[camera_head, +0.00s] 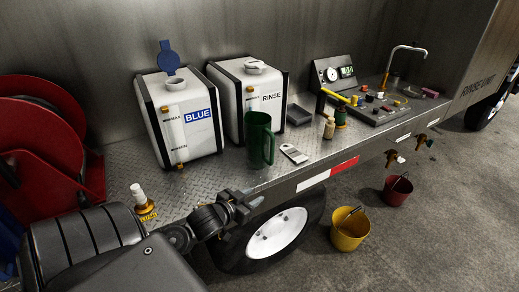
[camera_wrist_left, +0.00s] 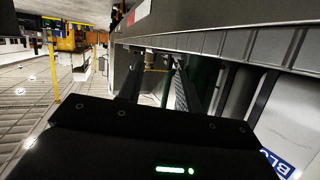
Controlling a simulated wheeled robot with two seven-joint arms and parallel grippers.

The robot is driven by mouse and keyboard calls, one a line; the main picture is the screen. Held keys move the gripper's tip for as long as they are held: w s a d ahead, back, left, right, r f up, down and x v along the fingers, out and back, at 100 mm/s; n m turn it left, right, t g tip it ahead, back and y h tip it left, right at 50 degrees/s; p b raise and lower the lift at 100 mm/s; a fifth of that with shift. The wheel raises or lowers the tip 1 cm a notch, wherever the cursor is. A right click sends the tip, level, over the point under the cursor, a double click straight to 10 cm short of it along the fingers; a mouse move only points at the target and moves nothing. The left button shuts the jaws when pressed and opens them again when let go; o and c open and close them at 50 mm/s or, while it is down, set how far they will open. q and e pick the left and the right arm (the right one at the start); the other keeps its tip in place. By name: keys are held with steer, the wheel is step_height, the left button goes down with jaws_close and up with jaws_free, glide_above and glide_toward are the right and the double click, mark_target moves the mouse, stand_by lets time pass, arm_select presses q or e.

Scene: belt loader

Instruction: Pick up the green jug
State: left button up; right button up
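The green jug (camera_head: 260,140) stands upright on the metal deck in front of the RINSE tank, its handle toward the right. My left gripper (camera_head: 243,201) is at the deck's front edge, below and a little left of the jug, apart from it. In the left wrist view my left gripper (camera_wrist_left: 155,70) has its two dark fingers spread with a gap between them. A dark green surface, likely the jug (camera_wrist_left: 204,76), shows beyond the right finger, partly hidden by it. My right gripper is in neither view.
The BLUE tank (camera_head: 190,135) and RINSE tank (camera_head: 265,90) stand behind the jug. A grey-white card (camera_head: 294,153) lies to its right, then small bottles (camera_head: 329,128) and a control panel. A white-capped bottle (camera_head: 142,200) stands left. Yellow (camera_head: 350,230) and red (camera_head: 396,190) buckets are on the floor.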

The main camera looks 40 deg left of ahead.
mark_target(271, 148)
arm_select(q)
steer(key=w+a+r+t+h, duration=0.2)
steer(key=w+a+r+t, duration=0.25)
steer(key=r, duration=0.45)
steer(key=shift+m+g, duration=0.3)
steer(key=shift+g, duration=0.05)
steer(key=w+p, duration=0.1)
steer(key=w, duration=0.4)
steer(key=shift+w, duration=0.1)
steer(key=shift+w+r+p, duration=0.2)
steer(key=shift+w+p, duration=0.15)
steer(key=shift+p, duration=0.15)
steer(key=w+p, duration=0.1)
steer(key=w, duration=0.2)
steer(key=shift+w, duration=0.4)
steer(key=shift+w+d+f, duration=0.1)
steer(key=shift+w+f, duration=0.05)
steer(key=shift+w, duration=0.2)
steer(key=shift+s, duration=0.1)
